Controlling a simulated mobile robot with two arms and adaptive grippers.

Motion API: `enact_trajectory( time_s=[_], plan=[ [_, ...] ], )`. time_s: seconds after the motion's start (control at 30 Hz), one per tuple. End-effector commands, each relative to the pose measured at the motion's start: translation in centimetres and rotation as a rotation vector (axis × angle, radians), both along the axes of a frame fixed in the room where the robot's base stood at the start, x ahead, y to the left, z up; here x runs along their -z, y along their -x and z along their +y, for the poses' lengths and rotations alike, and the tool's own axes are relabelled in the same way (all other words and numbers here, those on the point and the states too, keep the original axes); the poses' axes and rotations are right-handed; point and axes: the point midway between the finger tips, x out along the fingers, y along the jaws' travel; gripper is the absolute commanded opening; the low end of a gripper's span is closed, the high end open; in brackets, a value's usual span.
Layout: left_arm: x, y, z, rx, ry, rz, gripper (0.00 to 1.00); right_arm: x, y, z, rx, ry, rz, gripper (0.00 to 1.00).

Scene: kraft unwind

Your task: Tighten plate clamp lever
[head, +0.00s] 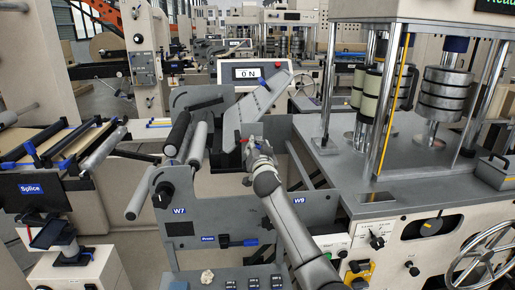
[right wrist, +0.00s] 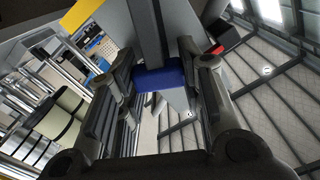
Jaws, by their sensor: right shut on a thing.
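My right gripper (head: 256,147) is at the lower end of a slanted grey plate (head: 262,98) in the middle of the head view. In the right wrist view, the fingers of my right gripper (right wrist: 158,85) stand on both sides of a dark bar with a blue end, which I take as the clamp lever (right wrist: 160,77). The gripper is shut on it. In the head view the gripper and wrist hide most of the lever. A small red part shows beside the gripper. My left gripper is not in view.
A grey panel marked W7 and W9 (head: 215,208) stands in front, with rollers (head: 197,143) to the left of the plate. A display (head: 254,72) is behind the plate. A press with steel columns (head: 385,95) and a handwheel (head: 484,256) are on the right.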

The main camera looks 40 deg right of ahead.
Motion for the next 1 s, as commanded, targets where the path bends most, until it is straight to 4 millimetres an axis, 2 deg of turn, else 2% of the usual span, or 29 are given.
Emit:
enact_trajectory(
  time_s=[0.37, 0.7, 1.0],
  plan=[
    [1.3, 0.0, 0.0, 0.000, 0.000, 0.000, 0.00, 0.9, 0.4, -0.8, 0.001, -0.109, -0.057, 0.00],
    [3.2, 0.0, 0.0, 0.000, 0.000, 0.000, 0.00, 2.4, 1.4, -2.4, 0.000, -0.368, -0.200, 0.00],
    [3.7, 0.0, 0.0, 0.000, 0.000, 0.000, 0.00, 4.3, 2.0, -3.7, 0.001, -0.618, -0.336, 0.00]
  ],
)
